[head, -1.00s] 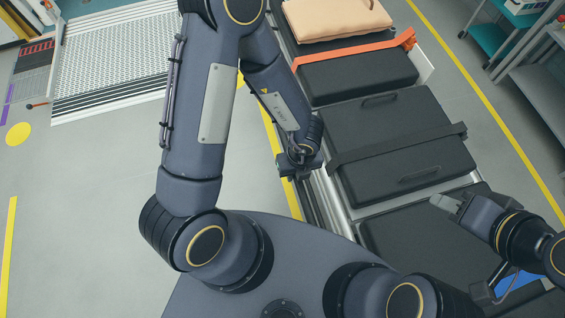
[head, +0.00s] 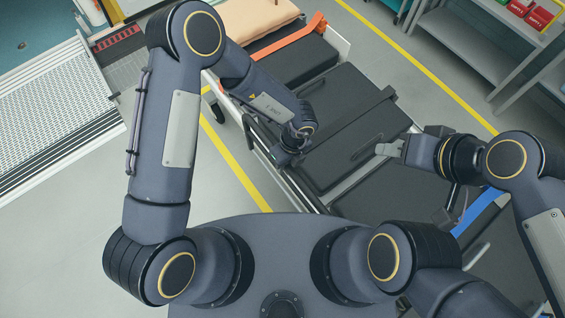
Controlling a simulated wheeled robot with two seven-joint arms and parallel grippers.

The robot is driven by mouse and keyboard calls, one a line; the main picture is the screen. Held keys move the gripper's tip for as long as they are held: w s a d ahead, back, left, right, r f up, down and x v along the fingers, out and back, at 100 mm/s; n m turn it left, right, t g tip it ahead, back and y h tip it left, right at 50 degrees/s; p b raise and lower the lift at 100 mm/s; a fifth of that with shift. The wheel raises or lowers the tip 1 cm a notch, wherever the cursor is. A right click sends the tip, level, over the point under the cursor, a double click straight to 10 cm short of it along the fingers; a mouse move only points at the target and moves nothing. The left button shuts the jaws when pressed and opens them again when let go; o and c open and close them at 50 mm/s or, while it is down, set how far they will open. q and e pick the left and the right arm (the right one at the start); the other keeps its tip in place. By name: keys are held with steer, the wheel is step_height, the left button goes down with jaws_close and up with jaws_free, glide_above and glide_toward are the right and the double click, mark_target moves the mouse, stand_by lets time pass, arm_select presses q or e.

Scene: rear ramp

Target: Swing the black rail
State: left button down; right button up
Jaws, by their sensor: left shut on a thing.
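The black rail (head: 304,189) runs along the left side of a stretcher with dark pads (head: 345,125). Only parts of it show, as my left arm and gripper cover some of it. My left gripper (head: 281,158) is at this side edge, shut on the black rail; its fingertips are mostly hidden. My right gripper (head: 386,149) is above the stretcher's pads, towards the right side. Its pale fingertips point left, and I cannot tell their gap.
A strap (head: 345,128) crosses the pads. An orange strap (head: 285,40) and a beige pillow (head: 258,16) are at the far end. A metal ramp (head: 45,110) is at upper left. Shelves (head: 470,45) stand at upper right. Grey floor (head: 60,240) is clear at lower left.

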arm_select(q)
steer(key=shift+w+d+r, duration=0.15)
steer(key=shift+w+d, duration=0.05)
steer(key=shift+d, duration=0.05)
steer(key=c, duration=1.4)
jaws_free()
steer(key=shift+c, duration=0.2)
steer(key=shift+o, duration=0.7)
steer(key=s+b+v, duration=0.1)
steer(key=v, duration=0.6)
steer(key=shift+w+r, duration=0.4)
steer(key=shift+w, duration=0.1)
